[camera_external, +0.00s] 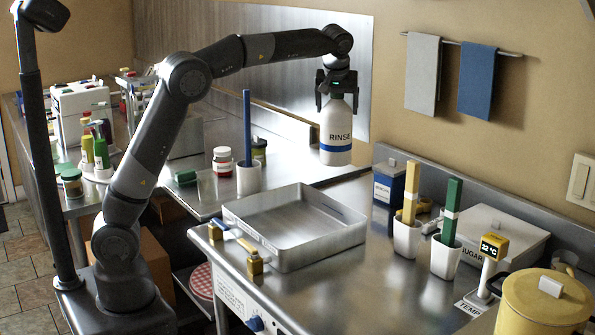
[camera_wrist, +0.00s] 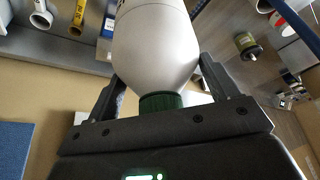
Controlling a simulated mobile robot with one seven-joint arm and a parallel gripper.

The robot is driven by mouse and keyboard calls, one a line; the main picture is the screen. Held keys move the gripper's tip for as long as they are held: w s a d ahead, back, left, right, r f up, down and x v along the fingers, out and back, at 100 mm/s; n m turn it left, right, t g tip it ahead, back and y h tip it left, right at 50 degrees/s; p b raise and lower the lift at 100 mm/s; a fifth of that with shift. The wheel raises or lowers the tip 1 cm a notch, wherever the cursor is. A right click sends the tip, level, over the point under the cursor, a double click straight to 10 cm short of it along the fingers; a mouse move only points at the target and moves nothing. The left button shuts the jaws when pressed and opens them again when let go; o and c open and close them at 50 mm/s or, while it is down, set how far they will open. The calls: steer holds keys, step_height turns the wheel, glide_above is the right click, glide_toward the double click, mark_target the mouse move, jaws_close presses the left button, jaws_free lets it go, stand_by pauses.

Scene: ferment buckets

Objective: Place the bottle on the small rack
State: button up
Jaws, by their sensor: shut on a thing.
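The bottle (camera_external: 336,125) is white with a blue band and the word RINSE. It hangs upright below my gripper (camera_external: 337,97), above the back of the steel counter. My gripper is shut on its upper part, with one finger on each side. In the wrist view, the bottle (camera_wrist: 155,45) shows its pale body and green cap between the fingers (camera_wrist: 160,92). A small metal stand (camera_external: 136,82) holding little items is at the back left; I cannot tell whether it is the small rack.
A shallow steel tray (camera_external: 347,235) stands on the front counter (camera_external: 352,285). To the right are white cups with yellow (camera_external: 411,190) and green (camera_external: 452,212) tools, a sugar box (camera_external: 500,235) and a yellow pot (camera_external: 540,308). A red-labelled jar (camera_external: 222,162) stands left of the bottle.

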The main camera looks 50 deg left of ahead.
steer(key=s+a+n+g+y, duration=0.1)
steer(key=s+a+n, duration=0.1)
steer(key=a, duration=0.8)
steer(key=s+a+n, duration=0.2)
steer(key=a+n, duration=0.1)
steer(key=a, duration=0.7)
steer(key=a+x, duration=0.2)
steer(key=x, duration=0.7)
steer(key=s+a+r+x, duration=0.1)
steer(key=a+x, duration=0.1)
steer(key=x, duration=0.8)
steer(key=shift+a+r, duration=0.15)
steer(key=shift+r, duration=0.15)
steer(key=shift+f, duration=0.1)
steer(key=o, duration=2)
steer(key=shift+f, duration=0.1)
steer(key=v, duration=1.2)
steer(key=shift+w, duration=0.15)
